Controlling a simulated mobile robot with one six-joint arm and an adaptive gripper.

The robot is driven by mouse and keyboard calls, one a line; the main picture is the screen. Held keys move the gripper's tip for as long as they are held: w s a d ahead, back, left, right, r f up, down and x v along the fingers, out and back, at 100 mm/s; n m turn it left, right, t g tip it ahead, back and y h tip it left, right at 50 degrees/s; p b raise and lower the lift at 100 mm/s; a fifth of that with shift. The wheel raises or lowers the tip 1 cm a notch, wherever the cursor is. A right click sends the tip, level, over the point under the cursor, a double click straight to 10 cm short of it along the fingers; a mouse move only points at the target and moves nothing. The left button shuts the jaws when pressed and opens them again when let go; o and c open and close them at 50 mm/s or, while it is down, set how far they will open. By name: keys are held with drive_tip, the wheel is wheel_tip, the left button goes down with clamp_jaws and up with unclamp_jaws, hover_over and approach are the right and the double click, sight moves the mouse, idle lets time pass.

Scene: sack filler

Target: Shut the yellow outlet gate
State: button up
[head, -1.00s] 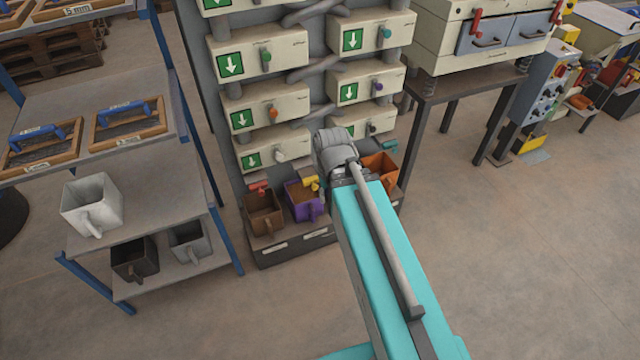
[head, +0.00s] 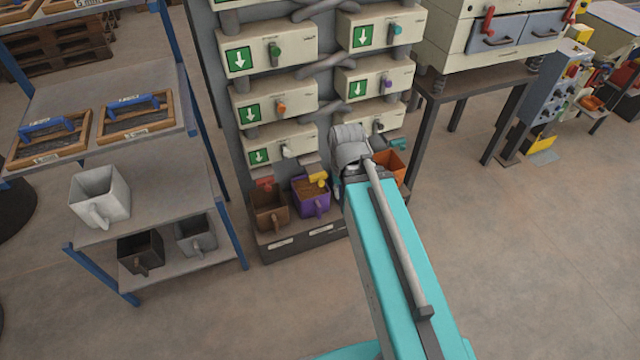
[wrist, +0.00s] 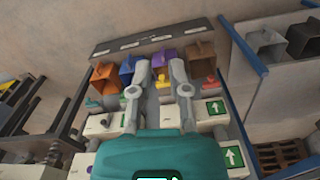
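The yellow outlet gate (head: 318,180) is a small yellow handle on an outlet low on the machine, above the purple bin (head: 311,199). Brown material shows inside this bin. In the wrist view, which is turned over, the yellow gate (wrist: 163,78) appears between my two grey fingers, below the purple bin (wrist: 165,58). My gripper (wrist: 160,64) is open with nothing between its tips that I can see held. I cannot tell whether a finger touches the gate. In the head view my wrist hides the fingers, just right of the gate.
A red gate (head: 265,184) sits left above a brown bin (head: 269,208). A teal gate (head: 398,144) and an orange bin (head: 389,167) are right. A blue bin (wrist: 127,68) shows in the wrist view.

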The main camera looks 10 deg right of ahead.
sight(322, 185)
drive_tip(key=shift+f, duration=0.2)
clamp_jaws()
drive_tip(key=w+a+f+m+t+y+b, duration=0.1)
drive_tip(key=w+f+m+t+y+b, duration=0.3)
drive_tip(key=f+b, duration=0.7)
drive_tip(key=w+a+f+m+t+b, duration=0.1)
drive_tip(key=w+f+m+t+b, duration=0.15)
drive_tip(key=w+f+b, duration=0.7)
drive_tip(key=w+d+f+m+t+b, duration=0.1)
drive_tip(key=d+f+m+t+b, duration=0.1)
drive_tip(key=b, duration=0.6)
drive_tip(key=w+d+f+m+t+b, duration=0.2)
drive_tip(key=f+b, duration=0.4)
drive_tip(key=b, duration=0.3)
drive_tip(key=w+d+f+m+t+h+b, duration=0.1)
drive_tip(key=f+m+t+b, duration=0.3)
drive_tip(key=b, duration=0.5)
drive_tip(key=shift+w+d+f+m, duration=0.15)
drive_tip(key=shift+d+f+m, duration=0.2)
drive_tip(key=shift+d+m, duration=0.35)
drive_tip(key=shift+w, duration=0.1)
drive_tip(key=b+x, duration=0.3)
drive_tip(key=x, duration=0.9)
drive_tip(key=shift+w+r, duration=0.15)
drive_tip(key=shift+w, duration=0.1)
drive_tip(key=shift+w+a, duration=0.15)
drive_tip(key=shift+w, duration=0.5)
